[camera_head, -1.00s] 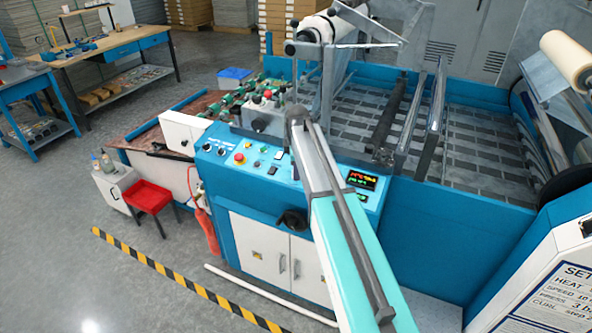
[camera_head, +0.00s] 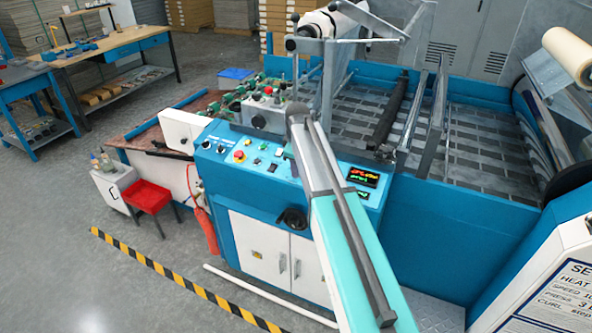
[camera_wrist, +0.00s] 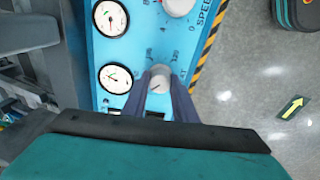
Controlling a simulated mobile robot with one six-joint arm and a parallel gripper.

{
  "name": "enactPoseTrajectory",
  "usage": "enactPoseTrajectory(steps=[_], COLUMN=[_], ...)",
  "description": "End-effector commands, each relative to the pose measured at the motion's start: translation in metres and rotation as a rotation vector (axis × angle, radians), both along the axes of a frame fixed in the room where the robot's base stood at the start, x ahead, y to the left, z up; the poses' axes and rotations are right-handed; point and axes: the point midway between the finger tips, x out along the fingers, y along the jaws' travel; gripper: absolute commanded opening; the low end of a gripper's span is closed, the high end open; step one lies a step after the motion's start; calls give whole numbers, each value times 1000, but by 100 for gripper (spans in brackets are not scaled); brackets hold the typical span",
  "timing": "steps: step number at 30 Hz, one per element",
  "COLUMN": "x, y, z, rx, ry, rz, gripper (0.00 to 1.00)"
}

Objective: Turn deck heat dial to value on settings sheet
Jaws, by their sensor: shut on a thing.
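In the wrist view, a pale round dial knob (camera_wrist: 158,81) sits on the blue control panel, with a small dark pointer mark on its face. My gripper (camera_wrist: 160,86) is shut on it, with a dark finger at either side.
Two round gauges, upper (camera_wrist: 110,18) and lower (camera_wrist: 115,79), are left of the knob. Another knob (camera_wrist: 178,5), beside the word "SPEED", is above. In the head view, a red emergency button (camera_head: 239,156) and a lit display (camera_head: 363,177) are on the panel.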

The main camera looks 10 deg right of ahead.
Motion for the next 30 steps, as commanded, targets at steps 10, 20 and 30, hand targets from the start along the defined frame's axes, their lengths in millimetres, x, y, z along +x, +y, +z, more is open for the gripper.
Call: enactPoseTrajectory(steps=[10,20,30], x=[2,2,2], y=[0,0,0], z=[1,2,3], rx=[52,96,115], ry=[-49,-79,-94], rz=[-296,-533,-642], gripper=[3,3,3])
